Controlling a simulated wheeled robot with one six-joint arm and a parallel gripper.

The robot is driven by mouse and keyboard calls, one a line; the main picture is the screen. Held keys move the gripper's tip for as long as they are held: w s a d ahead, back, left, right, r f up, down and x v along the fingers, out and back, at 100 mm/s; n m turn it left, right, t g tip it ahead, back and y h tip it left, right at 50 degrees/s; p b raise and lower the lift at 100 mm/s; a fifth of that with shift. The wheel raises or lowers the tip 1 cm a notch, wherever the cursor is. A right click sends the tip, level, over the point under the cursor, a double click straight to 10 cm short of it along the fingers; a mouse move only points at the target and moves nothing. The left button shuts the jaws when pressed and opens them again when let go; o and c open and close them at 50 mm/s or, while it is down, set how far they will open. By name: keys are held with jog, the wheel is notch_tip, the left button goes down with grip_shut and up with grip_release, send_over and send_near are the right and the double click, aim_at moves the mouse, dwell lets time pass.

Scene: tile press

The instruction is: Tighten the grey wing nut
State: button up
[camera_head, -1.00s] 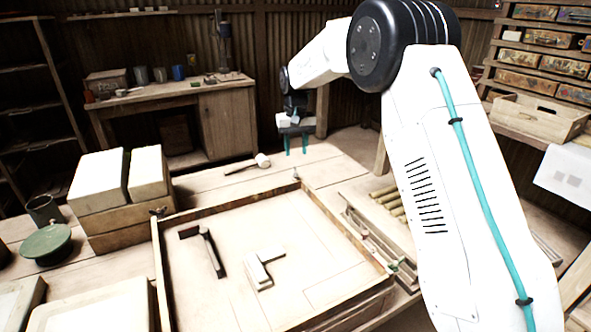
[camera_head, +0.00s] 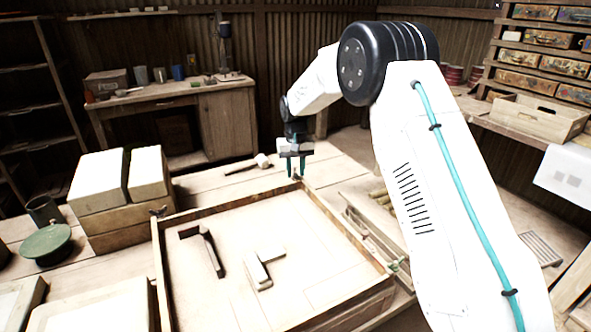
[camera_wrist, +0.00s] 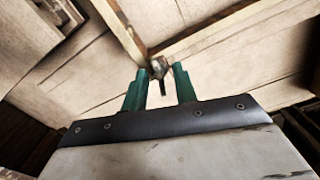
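The grey wing nut (camera_wrist: 159,68) sits at the far corner of the wooden press frame (camera_head: 220,199). In the head view it is small and partly hidden by my fingers (camera_head: 296,177). My gripper (camera_head: 296,174) is over that corner, pointing down. In the wrist view its two teal fingertips (camera_wrist: 160,72) stand on either side of the wing nut, with a narrow gap at each side. The gripper looks open. I cannot tell how far down the nut sits on its bolt.
A second wing nut (camera_head: 157,211) is on the frame's left corner, and a greenish one (camera_head: 394,264) on its right side. A mallet (camera_head: 248,164) lies behind the frame. Wooden blocks (camera_head: 262,268) lie inside it. Stacked tiles (camera_head: 98,181) stand at left.

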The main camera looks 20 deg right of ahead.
grip_shut()
jog(key=m, duration=0.7)
jog(key=shift+m, duration=0.3)
jog(key=m, duration=0.7)
dwell(0.4)
jog(key=shift+o, duration=1.9)
grip_release()
